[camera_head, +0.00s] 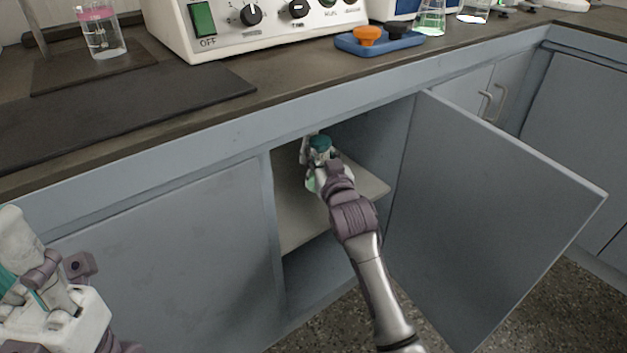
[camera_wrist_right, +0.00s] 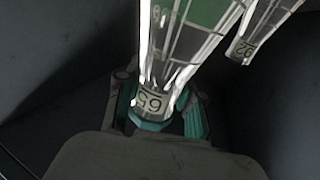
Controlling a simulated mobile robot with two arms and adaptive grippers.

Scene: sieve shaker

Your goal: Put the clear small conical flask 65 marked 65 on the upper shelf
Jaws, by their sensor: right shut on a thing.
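My right gripper (camera_head: 313,160) is inside the open cupboard, over the upper shelf (camera_head: 302,220). In the right wrist view its teal-padded fingers (camera_wrist_right: 166,116) are shut around a clear glass vessel, the small conical flask (camera_wrist_right: 180,50), whose label appears upside down and reads as 65. In the head view the gripper hides most of the flask, and I cannot tell whether it touches the shelf. My left gripper (camera_head: 45,295) is at the lower left, outside the cupboard; its fingers do not show clearly enough to judge.
A second labelled clear vessel (camera_wrist_right: 262,30) stands close by in the wrist view. The cupboard door (camera_head: 490,210) is open to the right of my right arm. The counter (camera_head: 240,75) above carries a control box (camera_head: 265,30), a blue tray (camera_head: 380,45) and a beaker (camera_head: 102,38).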

